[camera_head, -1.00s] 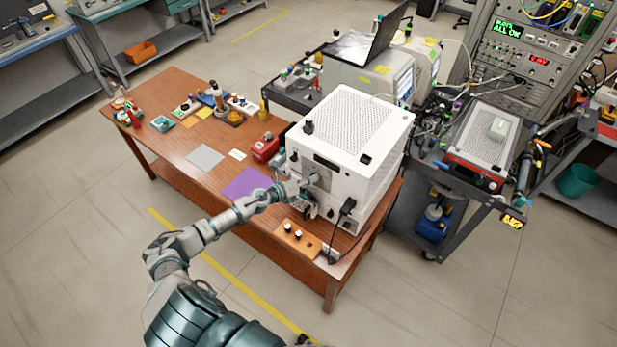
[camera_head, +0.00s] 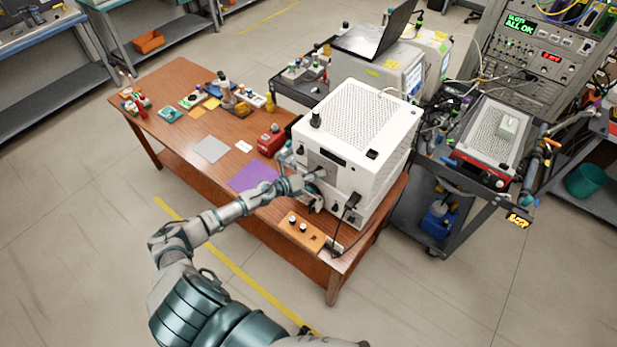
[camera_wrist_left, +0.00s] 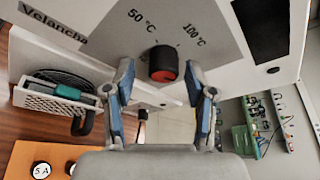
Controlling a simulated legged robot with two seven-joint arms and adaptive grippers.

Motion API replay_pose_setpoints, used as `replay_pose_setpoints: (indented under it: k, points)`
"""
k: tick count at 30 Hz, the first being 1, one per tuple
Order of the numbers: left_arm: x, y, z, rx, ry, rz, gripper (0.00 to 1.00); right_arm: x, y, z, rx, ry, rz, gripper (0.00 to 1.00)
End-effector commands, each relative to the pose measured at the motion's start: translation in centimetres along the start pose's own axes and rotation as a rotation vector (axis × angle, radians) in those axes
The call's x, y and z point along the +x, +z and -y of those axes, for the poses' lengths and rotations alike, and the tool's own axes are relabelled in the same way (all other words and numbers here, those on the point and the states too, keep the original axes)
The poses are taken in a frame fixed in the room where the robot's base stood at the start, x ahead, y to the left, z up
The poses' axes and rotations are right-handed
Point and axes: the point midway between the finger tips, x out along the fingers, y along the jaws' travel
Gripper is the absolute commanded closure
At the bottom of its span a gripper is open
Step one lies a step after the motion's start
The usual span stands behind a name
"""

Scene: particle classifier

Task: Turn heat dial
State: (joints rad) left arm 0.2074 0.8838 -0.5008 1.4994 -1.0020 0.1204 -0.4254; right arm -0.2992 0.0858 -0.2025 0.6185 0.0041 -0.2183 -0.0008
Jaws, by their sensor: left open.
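The heat dial (camera_wrist_left: 163,63) is a round black knob with a red face on the white machine's front panel. It sits between printed "50 °C" and "100 °C" marks. The machine is a white box (camera_head: 385,150) with a perforated top, standing on the table's right end. My left gripper (camera_wrist_left: 162,98) is open, with its two blue-padded fingers on either side of and just below the dial in the wrist view. Nothing shows between the pads, and contact with the dial cannot be told. In the head view the left gripper (camera_head: 302,184) is at the machine's front and hides the dial.
A black plug and cable (camera_head: 352,201) stick out of the machine's front. A dark cart (camera_head: 440,190) stands to the right.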

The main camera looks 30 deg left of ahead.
Motion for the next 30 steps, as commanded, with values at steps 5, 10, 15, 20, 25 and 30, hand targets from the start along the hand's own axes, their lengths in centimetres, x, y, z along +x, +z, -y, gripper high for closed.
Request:
replay_pose_setpoints:
  k: [5, 10, 15, 20, 25, 30]
  points:
    - [-2.4, -0.1, -0.2, 0.0, 0.003, -0.003, 0.45, 0.0, 0.0, 0.2, 0.0, -0.002, 0.0, 0.6]
    - [-5.9, -0.3, -0.3, -0.002, 0.004, -0.006, 0.45, 0.0, 0.0, 0.3, 0.001, -0.003, 0.0, 0.6]
    - [-8.8, -0.3, -0.4, -0.003, 0.004, -0.007, 0.45, 0.0, -0.1, 0.3, 0.001, -0.004, 0.0, 0.6]
    - [-10.6, -0.3, -0.4, -0.004, 0.004, -0.006, 0.45, 0.0, -0.1, 0.3, 0.001, -0.004, 0.0, 0.6]
    - [-11.4, -0.2, -0.3, -0.002, 0.003, -0.005, 0.45, 0.0, -0.1, 0.3, 0.001, -0.005, 0.0, 0.6]
    - [-11.5, -0.1, -0.3, -0.001, 0.003, -0.005, 0.45, 0.0, -0.1, 0.3, 0.001, -0.005, 0.0, 0.6]
